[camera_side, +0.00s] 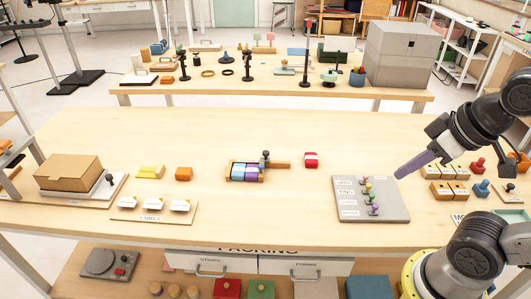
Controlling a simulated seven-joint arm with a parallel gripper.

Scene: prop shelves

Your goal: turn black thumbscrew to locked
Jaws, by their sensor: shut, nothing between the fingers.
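I cannot tell for sure which dark part is the black thumbscrew. Another dark knob (110,178) stands on the white base beside the cardboard box at left. Neither knob's turn position can be read at this size. My gripper (398,177) is shut and empty, with its purple fingers pointing down-left above the right edge of a grey board. It is well right of both knobs and touches neither.
The grey board (345,211) carries labels and several coloured pegs. The table centre front is clear.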

